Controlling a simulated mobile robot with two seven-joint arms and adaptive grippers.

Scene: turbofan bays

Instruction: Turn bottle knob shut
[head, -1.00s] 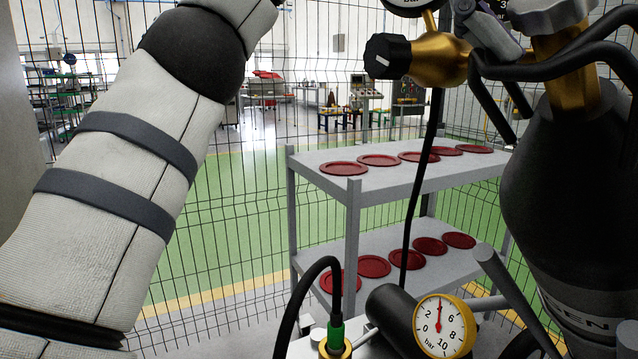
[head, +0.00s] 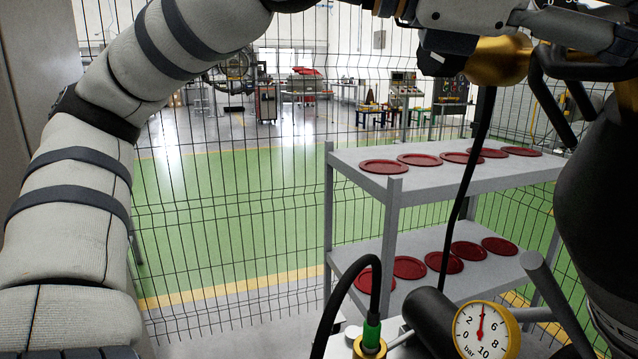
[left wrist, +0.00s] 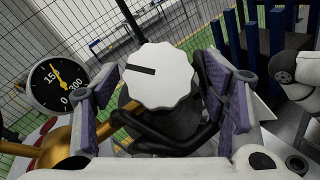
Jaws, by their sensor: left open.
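The white bottle knob (left wrist: 160,76), scalloped with a black line mark on its face, fills the middle of the left wrist view. My left gripper (left wrist: 158,88) is open, with one purple-padded finger on each side of the knob and narrow gaps visible; contact cannot be told. In the head view my left gripper (head: 585,32) reaches across the top right, and I cannot make out the knob there. The dark bottle (head: 605,190) stands at the right edge, partly cut off. My right gripper is not in view.
A brass fitting (head: 497,62) and black hoses crowd the gripper. A round pressure gauge (left wrist: 58,84) is left of the knob. A yellow-rimmed gauge (head: 484,330) and a cable with a green connector (head: 372,333) are below. A grey shelf (head: 440,185) with red discs stands behind.

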